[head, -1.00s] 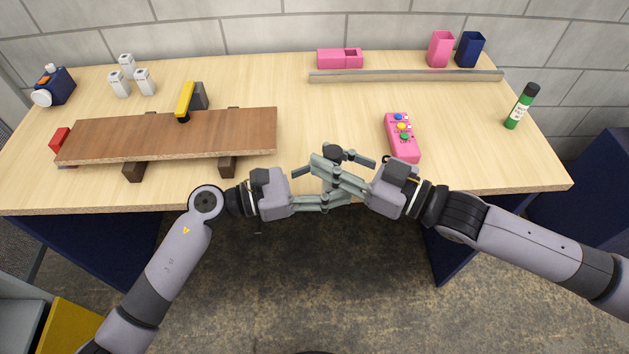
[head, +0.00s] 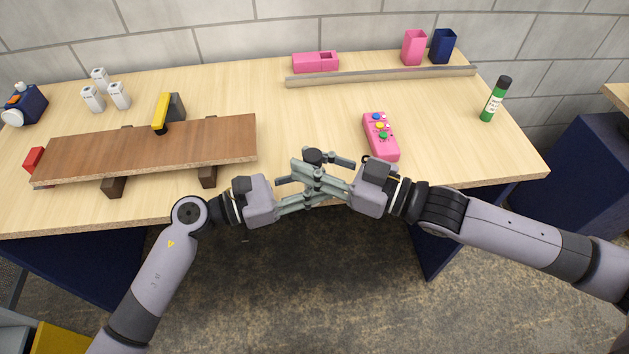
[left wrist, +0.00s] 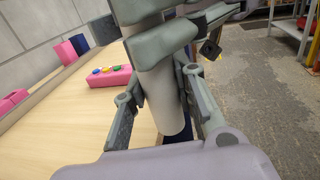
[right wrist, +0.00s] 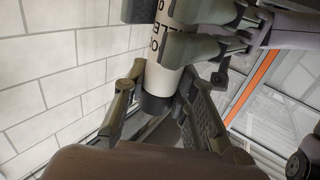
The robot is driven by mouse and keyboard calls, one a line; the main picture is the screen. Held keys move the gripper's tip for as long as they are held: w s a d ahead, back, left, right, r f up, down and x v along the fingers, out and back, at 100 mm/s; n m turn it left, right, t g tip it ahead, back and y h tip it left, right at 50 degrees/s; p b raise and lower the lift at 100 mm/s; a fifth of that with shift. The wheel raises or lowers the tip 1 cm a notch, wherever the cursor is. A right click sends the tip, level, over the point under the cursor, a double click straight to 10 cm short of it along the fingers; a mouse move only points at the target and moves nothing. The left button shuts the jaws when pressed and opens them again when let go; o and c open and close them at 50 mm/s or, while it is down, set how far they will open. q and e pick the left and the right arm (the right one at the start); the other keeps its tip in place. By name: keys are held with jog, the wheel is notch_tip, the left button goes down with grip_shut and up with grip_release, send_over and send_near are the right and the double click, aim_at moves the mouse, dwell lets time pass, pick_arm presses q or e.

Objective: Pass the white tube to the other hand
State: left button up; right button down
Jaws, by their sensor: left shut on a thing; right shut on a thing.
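The white tube stands roughly upright between my two grippers. In the head view only its dark cap (head: 313,156) shows clearly, and the fingers hide most of the rest. My left gripper (head: 308,190) is shut on it from the left, and my right gripper (head: 318,172) is shut on it from the right. In the left wrist view the pale tube (left wrist: 162,92) runs between the fingers. In the right wrist view the white tube (right wrist: 162,80) with black lettering and a black end lies between the fingers.
The grippers are at the front edge of the wooden table (head: 300,130). A brown board (head: 210,142) on dark blocks lies at left, and a pink button box (head: 380,135) stands just behind my right gripper. A green-and-white bottle (head: 494,100) stands at right. A grey bar lies at the back.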

jog(key=c, duration=1.2)
grip_release()
jog(key=shift+c, duration=0.2)
